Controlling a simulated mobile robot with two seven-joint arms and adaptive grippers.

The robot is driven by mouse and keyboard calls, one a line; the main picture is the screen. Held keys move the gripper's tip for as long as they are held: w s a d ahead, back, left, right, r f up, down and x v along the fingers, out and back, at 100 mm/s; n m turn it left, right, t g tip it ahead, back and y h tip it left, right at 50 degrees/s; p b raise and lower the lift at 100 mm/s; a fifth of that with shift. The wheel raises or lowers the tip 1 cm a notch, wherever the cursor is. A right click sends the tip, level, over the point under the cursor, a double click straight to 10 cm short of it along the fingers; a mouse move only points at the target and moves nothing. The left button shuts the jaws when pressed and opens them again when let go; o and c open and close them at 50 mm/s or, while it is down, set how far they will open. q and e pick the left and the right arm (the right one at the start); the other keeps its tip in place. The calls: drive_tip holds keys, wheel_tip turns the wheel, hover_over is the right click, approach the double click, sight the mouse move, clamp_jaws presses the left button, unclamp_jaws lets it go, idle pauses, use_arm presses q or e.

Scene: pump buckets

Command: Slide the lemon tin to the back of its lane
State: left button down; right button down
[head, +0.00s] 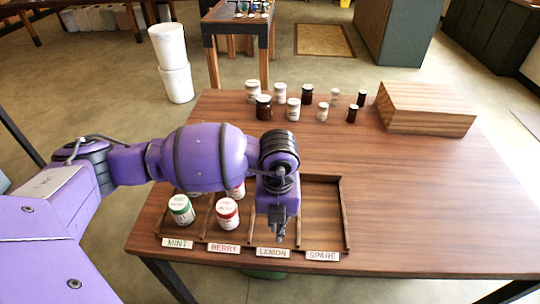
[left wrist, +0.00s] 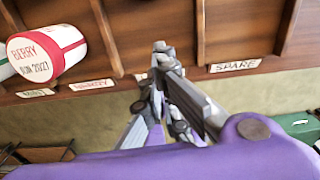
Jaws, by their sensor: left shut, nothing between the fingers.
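The lane rack (head: 347,215) on the table has lanes labelled MINT, BERRY, LEMON and SPARE. My left gripper (head: 278,238) is shut and empty, pointing down at the front of the lemon lane, above the LEMON label (head: 273,253). In the left wrist view the gripper (left wrist: 162,50) shows between the two dividers of that lane, with bare wood beyond its tips. I cannot make out a lemon tin in either view; my arm covers the back of the lemon lane in the head view. My right gripper is not in view.
The spare lane (head: 320,215) looks empty. Jars and a wooden box (head: 425,108) stand farther back.

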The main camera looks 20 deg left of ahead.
use_arm(q)
wheel_tip(320, 180, down, 4)
drive_tip(key=shift+s+r, duration=0.1)
drive_tip(key=shift+r, duration=0.05)
drive_tip(key=w, duration=0.1)
drive_tip(key=w+a, duration=0.1)
drive_tip(key=w, duration=0.1)
drive_tip(key=shift+w, duration=0.2)
drive_tip(key=shift+w+a, duration=0.1)
drive_tip(key=shift+w, duration=0.2)
